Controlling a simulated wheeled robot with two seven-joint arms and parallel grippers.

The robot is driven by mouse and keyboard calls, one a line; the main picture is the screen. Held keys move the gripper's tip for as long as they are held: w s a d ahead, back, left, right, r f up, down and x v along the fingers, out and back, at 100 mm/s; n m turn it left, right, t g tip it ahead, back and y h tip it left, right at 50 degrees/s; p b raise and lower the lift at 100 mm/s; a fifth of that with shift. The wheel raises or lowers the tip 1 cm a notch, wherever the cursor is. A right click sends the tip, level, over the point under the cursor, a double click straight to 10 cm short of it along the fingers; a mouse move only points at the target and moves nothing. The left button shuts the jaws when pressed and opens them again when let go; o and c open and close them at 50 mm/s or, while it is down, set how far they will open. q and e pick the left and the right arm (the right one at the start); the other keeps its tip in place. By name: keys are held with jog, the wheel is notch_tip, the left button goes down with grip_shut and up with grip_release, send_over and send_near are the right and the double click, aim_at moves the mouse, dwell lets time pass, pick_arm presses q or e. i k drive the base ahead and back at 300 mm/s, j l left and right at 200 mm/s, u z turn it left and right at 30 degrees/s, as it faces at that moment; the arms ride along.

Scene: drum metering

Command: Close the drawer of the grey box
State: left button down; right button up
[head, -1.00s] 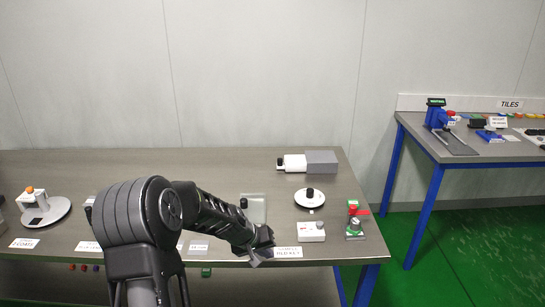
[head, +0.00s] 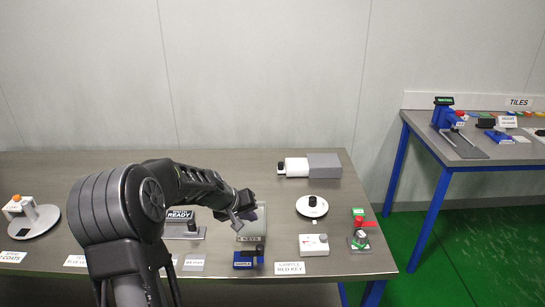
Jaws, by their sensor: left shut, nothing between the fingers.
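The grey box (head: 324,166) stands at the back right of the metal table. Its white drawer (head: 296,167) sticks out of its left side, with a dark handle (head: 280,169) at the drawer's left end. The drawer stands open. My left gripper (head: 246,208) is shut and empty. It is in front of and to the left of the drawer, apart from it, over a pale green-grey plate (head: 251,228). My right gripper is not in view.
A white round dish with a black knob (head: 312,206) stands in front of the box. A white block (head: 313,245) and a red and green device (head: 361,232) stand nearer the front edge. A blue sample piece (head: 244,260) lies below my gripper. The table left of the drawer is clear.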

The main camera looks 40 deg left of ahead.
aim_at(295, 166)
jog(key=i+j, duration=0.9)
jog(key=j, duration=0.15)
